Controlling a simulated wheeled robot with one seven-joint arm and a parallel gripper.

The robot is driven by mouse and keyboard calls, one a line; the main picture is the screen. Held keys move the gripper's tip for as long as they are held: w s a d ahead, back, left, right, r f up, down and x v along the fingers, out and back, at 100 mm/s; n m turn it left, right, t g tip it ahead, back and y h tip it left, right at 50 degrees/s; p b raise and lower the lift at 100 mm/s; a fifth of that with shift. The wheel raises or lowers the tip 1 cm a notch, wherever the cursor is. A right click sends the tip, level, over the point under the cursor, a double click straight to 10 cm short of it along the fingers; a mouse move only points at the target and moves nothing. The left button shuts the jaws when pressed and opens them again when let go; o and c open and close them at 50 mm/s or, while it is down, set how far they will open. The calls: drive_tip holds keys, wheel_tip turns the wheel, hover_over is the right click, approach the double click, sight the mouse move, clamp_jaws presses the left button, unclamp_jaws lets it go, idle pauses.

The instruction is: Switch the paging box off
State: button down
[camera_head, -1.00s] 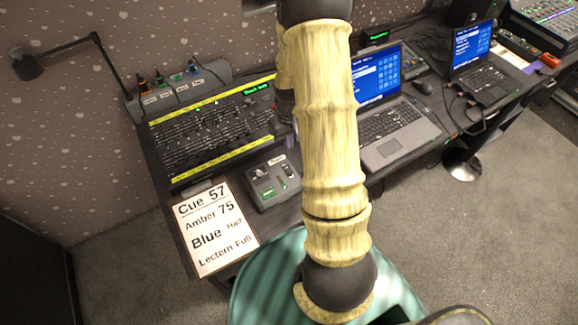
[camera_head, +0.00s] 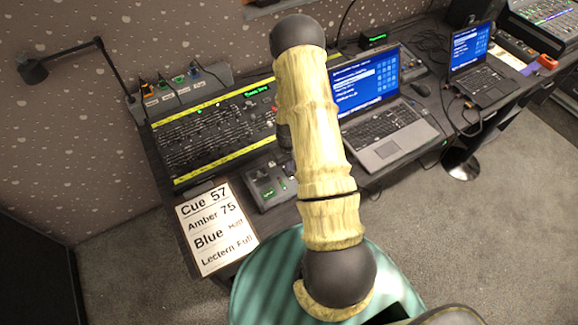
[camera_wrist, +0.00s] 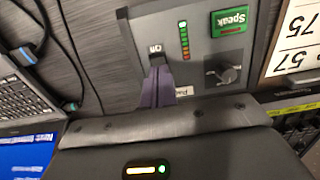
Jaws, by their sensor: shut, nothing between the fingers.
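The paging box (camera_wrist: 200,70) is a grey unit with a lit green "Speak" sign (camera_wrist: 230,20), a column of lit lights (camera_wrist: 184,42), a grey knob (camera_wrist: 225,72) and a dark switch (camera_wrist: 157,56) beside an "Off" label. In the head view the paging box (camera_head: 262,184) sits on the desk, partly covered by my arm. My gripper (camera_wrist: 158,74) is shut and empty, its purple fingertips right at the switch. I cannot tell whether they touch it.
A fader console (camera_head: 215,130) stands behind the paging box, with a cue sheet (camera_head: 216,228) to its left. An open laptop (camera_head: 385,125) stands to the right. Cables (camera_wrist: 40,45) lie between laptop and box in the wrist view.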

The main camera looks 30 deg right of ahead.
drive_tip(key=shift+f+p, duration=0.3)
drive_tip(key=shift+f, duration=0.8)
drive_tip(key=shift+f, duration=0.1)
